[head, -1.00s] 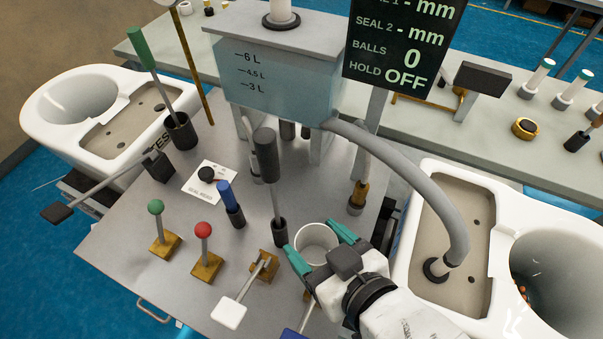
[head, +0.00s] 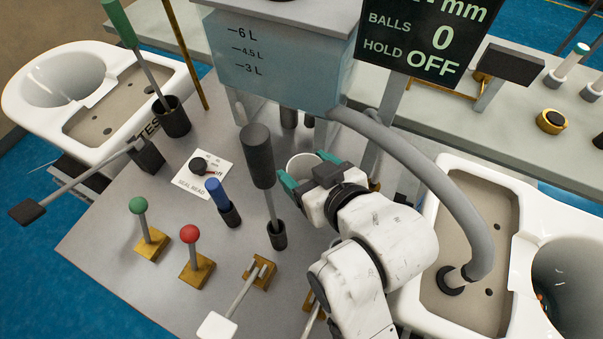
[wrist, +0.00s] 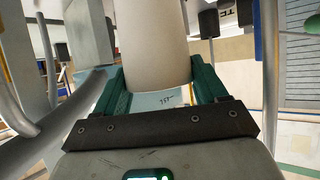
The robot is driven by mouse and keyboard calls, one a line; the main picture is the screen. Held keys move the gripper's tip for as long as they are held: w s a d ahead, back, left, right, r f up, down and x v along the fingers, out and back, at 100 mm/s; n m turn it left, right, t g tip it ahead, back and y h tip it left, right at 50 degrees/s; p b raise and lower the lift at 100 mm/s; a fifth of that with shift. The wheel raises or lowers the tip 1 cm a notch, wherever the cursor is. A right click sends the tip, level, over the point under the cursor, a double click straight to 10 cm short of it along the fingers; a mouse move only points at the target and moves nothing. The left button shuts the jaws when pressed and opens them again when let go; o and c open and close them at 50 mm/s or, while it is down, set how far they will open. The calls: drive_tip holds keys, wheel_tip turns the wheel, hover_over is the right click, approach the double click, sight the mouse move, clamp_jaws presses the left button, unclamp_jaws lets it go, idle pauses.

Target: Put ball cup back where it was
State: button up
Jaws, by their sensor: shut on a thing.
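The ball cup (head: 299,166) is white and round with an open top. In the head view it sits between the teal fingers of my gripper (head: 308,178), over the grey bench near the base of the water tank. In the wrist view the cup (wrist: 152,45) fills the space between both teal fingers of my gripper (wrist: 157,92), which are shut on its sides. Part of the cup is hidden behind the dark handle and my gripper. I cannot tell whether the cup touches the bench.
A tall dark-handled lever (head: 258,155) stands just left of the cup. The water tank (head: 275,65) and its grey hose (head: 425,170) are behind and right. A blue-handled tool (head: 218,195), green knob (head: 138,206) and red knob (head: 190,235) stand left. A white toilet (head: 520,235) is at right.

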sight(306, 180)
drive_tip(key=w+f, duration=0.2)
drive_tip(key=f, duration=0.1)
drive_tip(key=w+a+f, duration=0.1)
drive_tip(key=w+f, duration=0.1)
drive_tip(key=shift+a+f, duration=0.1)
drive_tip(key=shift+w+a+f+p, duration=0.15)
drive_tip(key=shift+f+p, duration=0.25)
drive_tip(key=shift+f, duration=1.4)
drive_tip(key=shift+f, duration=0.1)
drive_tip(key=o, duration=1.1)
drive_tip(key=shift+c, duration=0.2)
drive_tip(key=v, duration=1.2)
drive_tip(key=shift+b, duration=0.4)
